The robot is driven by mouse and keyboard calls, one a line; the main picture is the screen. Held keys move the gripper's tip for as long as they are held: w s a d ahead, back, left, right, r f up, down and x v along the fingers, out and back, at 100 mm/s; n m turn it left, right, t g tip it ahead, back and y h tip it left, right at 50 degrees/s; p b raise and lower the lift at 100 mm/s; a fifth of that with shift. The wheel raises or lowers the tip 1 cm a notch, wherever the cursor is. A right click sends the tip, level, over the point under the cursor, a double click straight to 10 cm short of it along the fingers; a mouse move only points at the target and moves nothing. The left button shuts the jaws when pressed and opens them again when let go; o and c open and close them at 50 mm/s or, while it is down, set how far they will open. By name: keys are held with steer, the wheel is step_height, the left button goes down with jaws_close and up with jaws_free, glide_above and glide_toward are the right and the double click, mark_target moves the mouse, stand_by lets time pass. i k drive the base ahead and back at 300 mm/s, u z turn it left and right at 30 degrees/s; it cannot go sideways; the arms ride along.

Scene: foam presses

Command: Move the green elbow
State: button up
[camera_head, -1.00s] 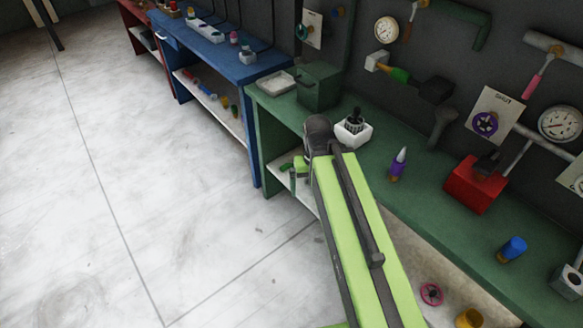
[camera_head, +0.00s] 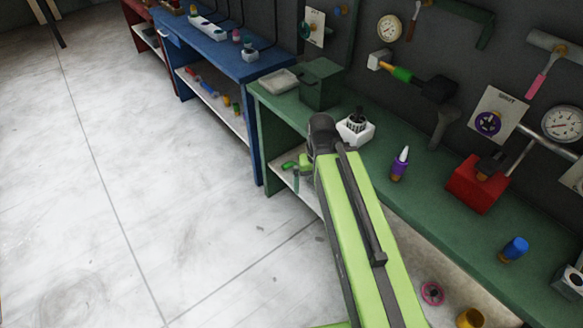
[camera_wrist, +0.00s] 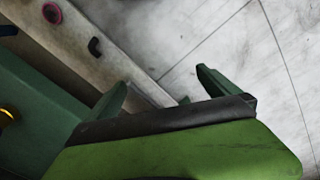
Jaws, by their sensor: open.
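A small bright green piece (camera_head: 289,165) shows at the left end of the green bench's lower shelf, beside my gripper; it is too small to tell whether it is the elbow. In the wrist view a dark elbow-shaped piece (camera_wrist: 95,47) lies on the shelf; its colour looks almost black. My gripper (camera_wrist: 160,88) is open, its two dark green fingers apart with nothing seen held between them. In the head view my gripper (camera_head: 300,174) hangs low at the bench's front edge, partly hidden by my arm.
The green bench (camera_head: 430,215) carries a white box (camera_head: 356,134), a purple bottle (camera_head: 399,168) and a red press (camera_head: 474,188). A pink handwheel (camera_head: 432,293) lies on the lower shelf (camera_head: 455,280). A blue bench (camera_head: 225,58) stands further left. The floor in front is clear.

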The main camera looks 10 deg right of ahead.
mark_target(289, 164)
steer(key=u, duration=0.5)
steer(key=i, duration=0.8)
steer(key=u, duration=0.55)
steer(key=i, duration=1)
